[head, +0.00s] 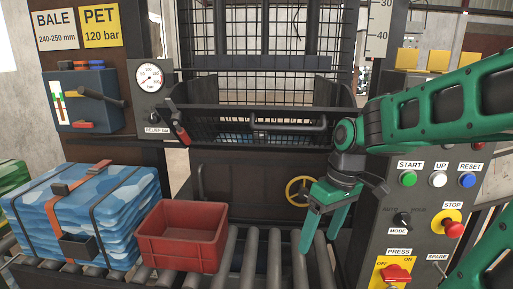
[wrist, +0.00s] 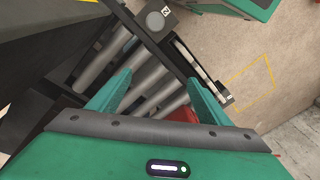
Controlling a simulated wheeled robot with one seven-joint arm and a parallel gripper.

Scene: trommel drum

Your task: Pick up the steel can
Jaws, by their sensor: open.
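I see no clear steel can in the head view. In the wrist view a grey round thing (wrist: 157,20) with a small white tag is at the top, beyond my fingertips; I cannot tell whether it is the can. My gripper (head: 322,242) is green and points down over the right part of the roller conveyor (head: 250,250). Nothing is held.
A red crate (head: 180,237) stands on the rollers left of my gripper, beside a strapped blue bale (head: 85,215). The dark press with its mesh cage (head: 260,75) and yellow handwheel (head: 301,191) is behind. A button panel (head: 430,205) stands close on the right.

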